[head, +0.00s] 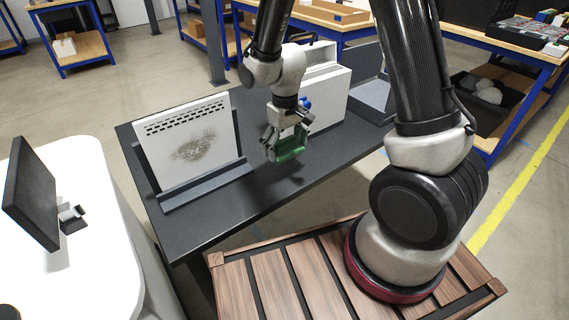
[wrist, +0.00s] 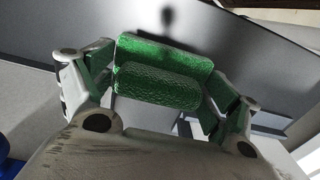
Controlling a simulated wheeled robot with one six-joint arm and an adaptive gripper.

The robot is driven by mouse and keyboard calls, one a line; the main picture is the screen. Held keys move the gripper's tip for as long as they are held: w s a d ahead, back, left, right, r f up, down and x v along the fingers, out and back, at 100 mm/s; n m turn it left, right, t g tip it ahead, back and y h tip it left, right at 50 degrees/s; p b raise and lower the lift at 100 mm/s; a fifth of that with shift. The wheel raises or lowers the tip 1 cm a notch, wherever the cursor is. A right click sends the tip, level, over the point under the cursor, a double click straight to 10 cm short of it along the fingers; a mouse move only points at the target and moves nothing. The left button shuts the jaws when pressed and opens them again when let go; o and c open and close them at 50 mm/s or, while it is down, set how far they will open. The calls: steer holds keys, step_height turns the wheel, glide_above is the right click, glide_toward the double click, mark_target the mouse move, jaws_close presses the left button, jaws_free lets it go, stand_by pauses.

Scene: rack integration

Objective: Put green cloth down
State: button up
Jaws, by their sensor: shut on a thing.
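My gripper (head: 285,147) is shut on the green cloth (head: 292,146), which hangs just under it above the dark table (head: 262,196). In the wrist view the green cloth (wrist: 160,75) shows as a folded, textured green roll between the two fingers of my gripper (wrist: 158,88). The cloth is apart from the white panel, to its right. The table top under the cloth is bare and dark grey. The exact height of the cloth above the table is hard to tell.
A white perforated panel (head: 187,143) with a dark smudge stands in a grey holder on the left of the table. A white box (head: 328,95) stands behind my gripper. A monitor (head: 33,192) stands on a white desk at left. The front middle of the table is clear.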

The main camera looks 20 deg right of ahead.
mark_target(285, 140)
step_height(285, 140, down, 7)
steer(key=shift+r, duration=0.2)
steer(key=shift+f, duration=0.15)
steer(key=o, duration=0.9)
steer(key=shift+c, duration=0.2)
step_height(285, 140, up, 12)
steer(key=shift+r, duration=0.2)
steer(key=s+d+r+m+t, duration=0.1)
steer(key=s+d+r, duration=0.25)
steer(key=r, duration=0.35)
steer(key=s+d+r+m+t, duration=0.1)
steer(key=s+d+r, duration=0.1)
steer(key=d+r, duration=0.35)
steer(key=s+d+r+t, duration=0.1)
steer(key=s+d+r, duration=0.2)
steer(key=s, duration=0.3)
steer(key=s+d+r+m+t, duration=0.1)
steer(key=s+d+r, duration=0.2)
steer(key=s+r, duration=0.2)
steer(key=shift+s+m, duration=0.3)
steer(key=shift+s, duration=0.95)
